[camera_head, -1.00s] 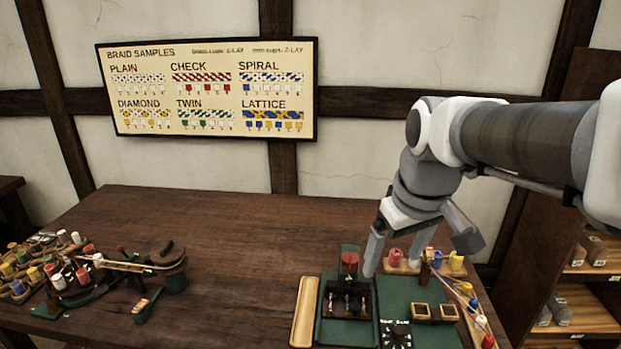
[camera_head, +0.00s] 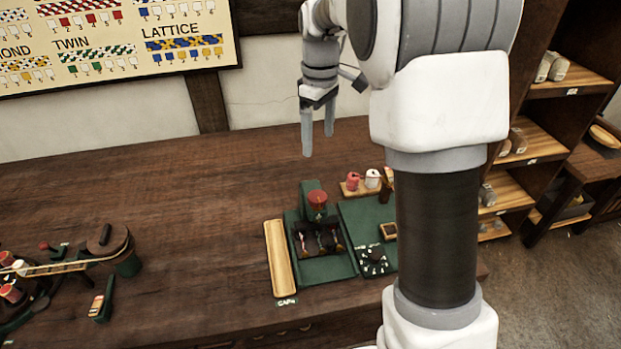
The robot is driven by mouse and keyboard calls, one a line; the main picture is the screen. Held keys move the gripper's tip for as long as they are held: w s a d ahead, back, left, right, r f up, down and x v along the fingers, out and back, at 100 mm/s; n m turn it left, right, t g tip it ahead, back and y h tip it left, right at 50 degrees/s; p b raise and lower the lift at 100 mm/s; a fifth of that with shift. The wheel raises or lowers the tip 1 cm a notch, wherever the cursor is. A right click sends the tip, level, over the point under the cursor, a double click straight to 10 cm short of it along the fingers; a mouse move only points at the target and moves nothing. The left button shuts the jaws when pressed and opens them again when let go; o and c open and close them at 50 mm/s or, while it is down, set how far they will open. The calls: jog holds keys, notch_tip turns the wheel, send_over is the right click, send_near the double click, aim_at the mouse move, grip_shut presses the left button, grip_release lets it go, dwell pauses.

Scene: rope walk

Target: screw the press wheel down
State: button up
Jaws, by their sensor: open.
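The press wheel appears to be the round red knob (camera_head: 317,197) on top of the small green press (camera_head: 311,187) at the table's right side. Below it is a dark framed bed (camera_head: 318,240) with small parts in it. My gripper (camera_head: 318,143) is open and empty, its fingers pointing down. In the picture it is above the red knob and apart from it. How far it is in depth from the knob I cannot tell.
A wooden tray (camera_head: 281,258) lies left of the press. Red and white spools (camera_head: 372,178) stand behind. The table's middle is clear.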

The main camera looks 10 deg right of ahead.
aim_at(317, 196)
notch_tip(317, 196, down, 18)
jog(key=shift+r, duration=0.25)
dwell(0.4)
jog(key=c, duration=1.4)
jog(key=shift+o, duration=0.2)
